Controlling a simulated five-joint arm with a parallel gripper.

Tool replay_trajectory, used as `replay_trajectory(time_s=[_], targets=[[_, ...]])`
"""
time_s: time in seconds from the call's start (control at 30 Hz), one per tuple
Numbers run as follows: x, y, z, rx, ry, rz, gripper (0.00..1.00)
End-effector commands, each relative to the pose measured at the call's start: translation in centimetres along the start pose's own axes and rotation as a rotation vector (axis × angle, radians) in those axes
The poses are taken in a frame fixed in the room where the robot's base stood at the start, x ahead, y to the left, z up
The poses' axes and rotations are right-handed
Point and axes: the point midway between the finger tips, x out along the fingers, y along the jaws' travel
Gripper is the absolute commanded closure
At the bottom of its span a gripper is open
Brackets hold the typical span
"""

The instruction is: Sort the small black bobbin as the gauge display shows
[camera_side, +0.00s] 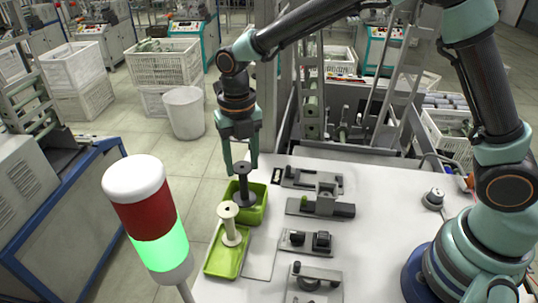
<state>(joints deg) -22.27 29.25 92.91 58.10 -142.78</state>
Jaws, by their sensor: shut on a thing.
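The small black bobbin (243,187) stands upright at the dark green bin (258,212), its lower flange within the bin's outline. My gripper (241,168) points down and is shut on the bobbin's top. I cannot tell whether the bobbin touches the bin floor. A cream bobbin (230,230) stands upright in the lighter green tray (222,267), in front of the dark green bin. A small dark panel (276,176) lies beside the bin; I cannot tell if it is the gauge display, and no reading is legible.
A signal lamp (160,243) in the foreground has its green section lit and its red section dark. Several grey fixtures (320,205) stand on the white table (375,200) right of the bins. A grey knob unit (433,198) is farther right.

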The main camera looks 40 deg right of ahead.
Motion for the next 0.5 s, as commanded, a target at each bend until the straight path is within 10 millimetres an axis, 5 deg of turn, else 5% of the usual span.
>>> replay_trajectory(time_s=[0.5], targets=[[1.4, 0.0, 0.0, 0.0, 0.0, 0.0, 0.83]])
